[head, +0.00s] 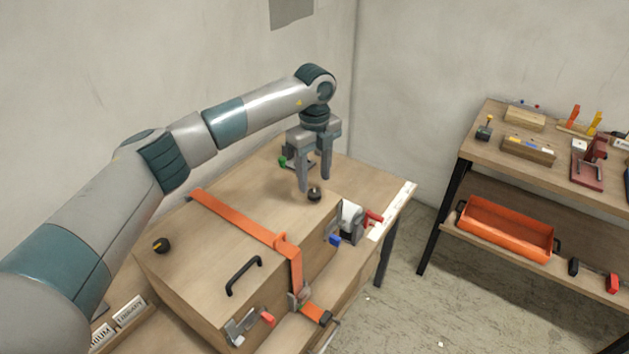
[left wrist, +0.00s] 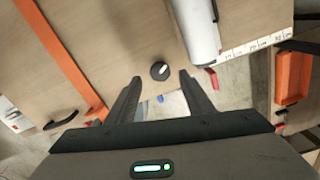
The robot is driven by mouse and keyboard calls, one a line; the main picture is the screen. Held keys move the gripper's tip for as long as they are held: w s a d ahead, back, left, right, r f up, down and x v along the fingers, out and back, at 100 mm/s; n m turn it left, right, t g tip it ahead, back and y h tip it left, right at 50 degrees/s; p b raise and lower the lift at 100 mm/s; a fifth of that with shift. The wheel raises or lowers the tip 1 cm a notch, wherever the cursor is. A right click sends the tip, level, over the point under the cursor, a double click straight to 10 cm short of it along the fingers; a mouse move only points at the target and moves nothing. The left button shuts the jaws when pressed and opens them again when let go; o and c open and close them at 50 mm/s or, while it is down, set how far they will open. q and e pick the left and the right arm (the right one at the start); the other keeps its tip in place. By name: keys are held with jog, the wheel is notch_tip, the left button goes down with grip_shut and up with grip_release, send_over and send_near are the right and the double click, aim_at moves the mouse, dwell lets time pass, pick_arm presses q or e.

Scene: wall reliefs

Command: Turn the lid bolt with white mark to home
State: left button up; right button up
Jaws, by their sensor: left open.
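The wooden crate (head: 230,225) has a flat lid with a round black bolt (head: 314,194) near its right end. In the left wrist view this bolt (left wrist: 160,71) shows a white mark on its top, slanting up to the right. My left gripper (head: 314,185) points down, open, with its fingertips close to this bolt. In the left wrist view the bolt appears between and just beyond the open fingertips (left wrist: 160,77); I cannot tell whether they touch it. Another black bolt (head: 161,245), with a yellowish mark, sits at the lid's left end. My right gripper is not in view.
An orange strap (head: 235,218) crosses the lid, and a black handle (head: 244,275) stands near its front. A shelf with an orange bin (head: 508,232) stands apart, across open floor.

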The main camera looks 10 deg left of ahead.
aim_at(315, 192)
pick_arm(q)
jog(key=shift+f+p, duration=0.45)
jog(key=shift+f, duration=1.5)
jog(key=c, duration=1)
